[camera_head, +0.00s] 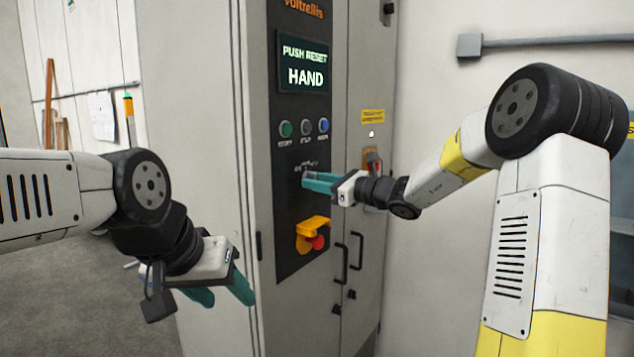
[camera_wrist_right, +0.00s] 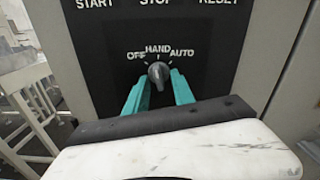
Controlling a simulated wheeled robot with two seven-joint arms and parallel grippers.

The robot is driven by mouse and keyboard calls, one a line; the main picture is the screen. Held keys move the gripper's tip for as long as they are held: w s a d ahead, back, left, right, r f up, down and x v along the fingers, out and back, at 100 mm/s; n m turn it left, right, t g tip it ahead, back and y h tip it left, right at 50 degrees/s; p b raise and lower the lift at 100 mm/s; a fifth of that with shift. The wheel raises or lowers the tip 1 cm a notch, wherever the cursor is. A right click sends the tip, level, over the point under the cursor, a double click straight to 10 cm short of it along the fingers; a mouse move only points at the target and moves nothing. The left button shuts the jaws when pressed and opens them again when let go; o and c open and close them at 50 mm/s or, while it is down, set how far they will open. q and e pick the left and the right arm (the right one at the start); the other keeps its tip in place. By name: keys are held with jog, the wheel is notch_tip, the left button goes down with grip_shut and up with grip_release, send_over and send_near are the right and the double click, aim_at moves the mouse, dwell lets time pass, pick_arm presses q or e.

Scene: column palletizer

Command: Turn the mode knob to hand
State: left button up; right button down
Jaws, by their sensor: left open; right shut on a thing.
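The mode knob (camera_wrist_right: 159,75) is a small dark knob on the cabinet's black panel, under the labels OFF, HAND and AUTO. In the right wrist view its pointer stands about straight up, toward HAND. My right gripper (camera_wrist_right: 159,88) is shut on the knob, with one teal finger on each side of it. In the head view the right gripper (camera_head: 305,182) reaches the panel and its fingers hide most of the knob. The panel's screen (camera_head: 304,64) reads PUSH RESET and HAND. My left gripper (camera_head: 222,296) is open and empty, in front of the cabinet at the lower left.
Three buttons, green (camera_head: 286,129), grey (camera_head: 305,127) and blue (camera_head: 323,125), sit above the knob. A yellow-shrouded red button (camera_head: 317,242) is below it. Black door handles (camera_head: 341,264) stand out at the right. Free floor lies at the left.

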jog(key=shift+m, duration=1.1)
jog(key=c, duration=1.1)
grip_release()
jog(key=v, duration=0.7)
jog(key=shift+s+d, duration=0.25)
jog(key=shift+s, duration=0.05)
